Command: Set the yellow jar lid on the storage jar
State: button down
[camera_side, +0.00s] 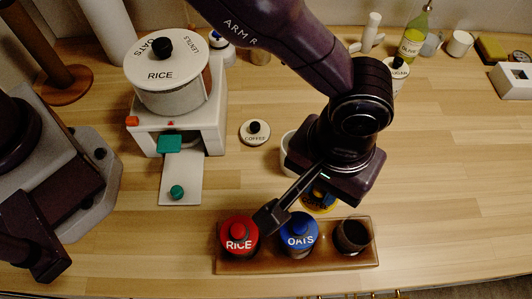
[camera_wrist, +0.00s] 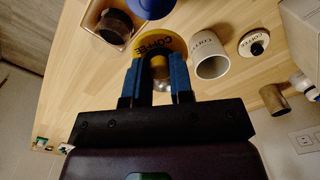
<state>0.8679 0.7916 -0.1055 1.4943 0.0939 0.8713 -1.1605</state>
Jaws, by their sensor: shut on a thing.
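The yellow jar lid (camera_wrist: 150,42), marked COFFEE, is between the blue fingers of my gripper (camera_wrist: 160,62), which are shut on its knob. In the side view a strip of the yellow lid (camera_side: 322,208) shows under my gripper (camera_side: 321,192), just behind the tray; its height above the table is hard to tell. The open storage jar (camera_side: 353,237), with dark contents, stands at the right end of the wooden tray (camera_side: 300,264). It also shows in the wrist view (camera_wrist: 114,27), to the left of the lid and apart from it.
A red-lidded RICE jar (camera_side: 238,237) and a blue-lidded OATS jar (camera_side: 299,233) share the tray. A white COFFEE canister (camera_wrist: 208,56) stands close to my gripper. A white COFFEE lid (camera_side: 255,132) lies on the table. The table right of the tray is clear.

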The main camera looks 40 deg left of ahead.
jog(key=w+d+r+m, duration=0.2)
jog(key=d, duration=0.6)
notch_tip(320, 180, down, 6)
jog(key=shift+a, duration=0.25)
jog(key=shift+f, duration=0.45)
dwell(2.1)
jog(key=shift+c, duration=2.2)
grip_release()
notch_tip(320, 180, up, 7)
